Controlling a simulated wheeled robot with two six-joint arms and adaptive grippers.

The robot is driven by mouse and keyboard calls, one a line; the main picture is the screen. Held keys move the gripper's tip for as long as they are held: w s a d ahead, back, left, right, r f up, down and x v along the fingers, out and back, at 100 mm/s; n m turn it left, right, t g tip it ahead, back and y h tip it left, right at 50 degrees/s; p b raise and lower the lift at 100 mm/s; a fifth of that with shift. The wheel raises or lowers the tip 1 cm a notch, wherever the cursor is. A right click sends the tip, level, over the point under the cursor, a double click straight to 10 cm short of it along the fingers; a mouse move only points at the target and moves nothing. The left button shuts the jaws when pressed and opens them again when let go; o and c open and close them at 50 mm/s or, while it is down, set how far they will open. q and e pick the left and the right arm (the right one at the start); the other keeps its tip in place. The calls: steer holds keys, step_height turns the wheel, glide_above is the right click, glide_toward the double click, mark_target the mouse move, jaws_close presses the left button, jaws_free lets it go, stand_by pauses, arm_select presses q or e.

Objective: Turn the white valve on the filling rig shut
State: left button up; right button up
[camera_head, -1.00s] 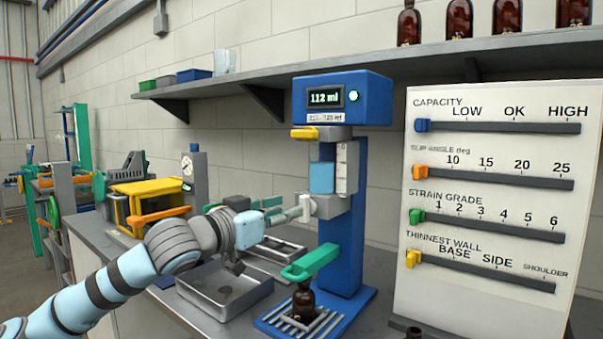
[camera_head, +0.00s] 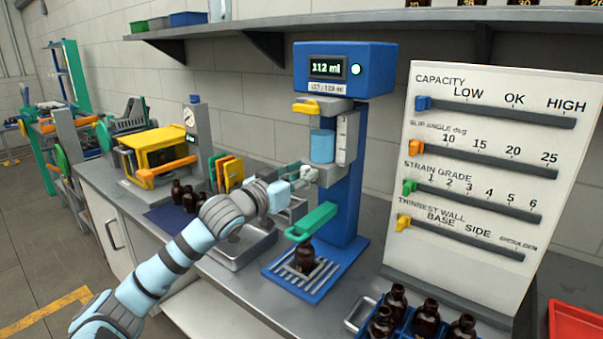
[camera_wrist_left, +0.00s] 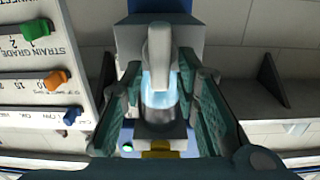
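The filling rig (camera_head: 347,205) is a blue column with a display reading 112 ml, a blue-filled cylinder and a green arm over a dark bottle (camera_head: 305,256) on its slatted base. Its white valve (camera_head: 308,174) sticks out on the left side, below the cylinder. My left gripper (camera_head: 294,184) is at the valve and partly covers it. In the left wrist view, the white valve lever (camera_wrist_left: 160,55) lies between my two green-grey fingers, which stand apart with gaps beside it. My right gripper is not in view.
A white slider panel (camera_head: 470,180) stands right of the rig. Dark bottles in a blue crate (camera_head: 362,332) are at the front right, with a red tray (camera_head: 575,325) beyond. A metal tray (camera_head: 240,250) lies under my left arm. A yellow machine (camera_head: 160,155) stands further left.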

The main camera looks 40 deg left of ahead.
arm_select(q)
jaws_close()
steer(key=shift+d, duration=0.1)
steer(key=shift+r+m+p, duration=0.15)
steer(key=shift+m+p, duration=0.65)
steer(key=shift+p, duration=0.3)
steer(key=m+p, duration=0.3)
steer(key=m, duration=0.2)
steer(key=f+m+p, duration=0.1)
steer(key=m+p, duration=0.2)
steer(key=m, duration=0.2)
steer(key=d+m+p, duration=0.1)
steer(key=m+p, duration=0.2)
steer(key=m, duration=0.3)
steer(key=shift+d+f, duration=0.1)
steer(key=shift+f, duration=0.3)
steer(key=shift+m, duration=0.3)
steer(key=shift+o, duration=1.7)
jaws_free()
